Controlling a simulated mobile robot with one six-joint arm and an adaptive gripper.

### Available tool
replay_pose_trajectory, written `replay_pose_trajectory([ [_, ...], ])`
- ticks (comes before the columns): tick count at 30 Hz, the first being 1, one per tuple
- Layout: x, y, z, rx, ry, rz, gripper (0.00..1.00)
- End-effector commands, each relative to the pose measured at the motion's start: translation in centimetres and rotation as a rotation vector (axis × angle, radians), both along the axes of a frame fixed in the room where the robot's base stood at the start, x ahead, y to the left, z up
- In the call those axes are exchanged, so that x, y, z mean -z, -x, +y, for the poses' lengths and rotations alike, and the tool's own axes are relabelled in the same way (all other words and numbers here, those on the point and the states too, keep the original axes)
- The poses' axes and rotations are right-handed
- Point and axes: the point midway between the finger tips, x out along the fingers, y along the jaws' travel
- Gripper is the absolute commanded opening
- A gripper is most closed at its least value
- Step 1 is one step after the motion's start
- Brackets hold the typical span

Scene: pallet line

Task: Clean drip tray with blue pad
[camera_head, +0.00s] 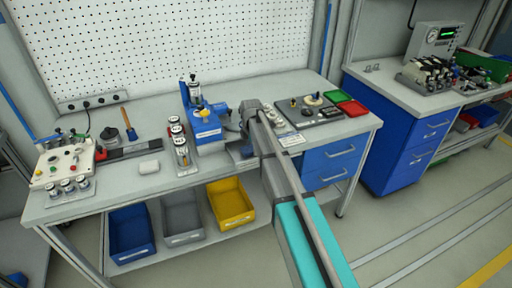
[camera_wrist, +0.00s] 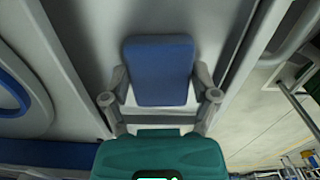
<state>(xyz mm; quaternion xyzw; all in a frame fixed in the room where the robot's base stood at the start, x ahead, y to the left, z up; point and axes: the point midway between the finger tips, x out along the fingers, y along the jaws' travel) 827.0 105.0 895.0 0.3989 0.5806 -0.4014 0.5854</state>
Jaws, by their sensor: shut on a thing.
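A blue pad (camera_wrist: 160,70) sits between the two grey fingers of my gripper (camera_wrist: 161,82) in the wrist view. The fingers are shut on its side edges. Below the pad in that view is the teal body of my wrist. In the head view my arm reaches over the bench, and its links hide much of the gripper and pad. I cannot tell for sure which thing is the drip tray. A dark flat tray (camera_head: 326,116) with several small parts lies right of my arm, and a dark strip (camera_head: 145,148) lies at the left.
A blue machine (camera_head: 208,135) with gauges (camera_head: 179,145) beside it stands left of my arm. A white block (camera_head: 149,167) lies on the bench (camera_head: 110,196). A yellow bin (camera_head: 230,205) is underneath.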

Motion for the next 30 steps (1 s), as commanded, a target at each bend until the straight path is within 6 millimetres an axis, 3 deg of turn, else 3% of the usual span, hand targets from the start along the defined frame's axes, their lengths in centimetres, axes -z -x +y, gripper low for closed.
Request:
replay_pose_trajectory([
  [17,-0.3,0.2,0.5,0.001,0.001,0.000,0.25],
  [30,-3.3,0.2,0.5,0.001,0.001,0.000,0.25],
])
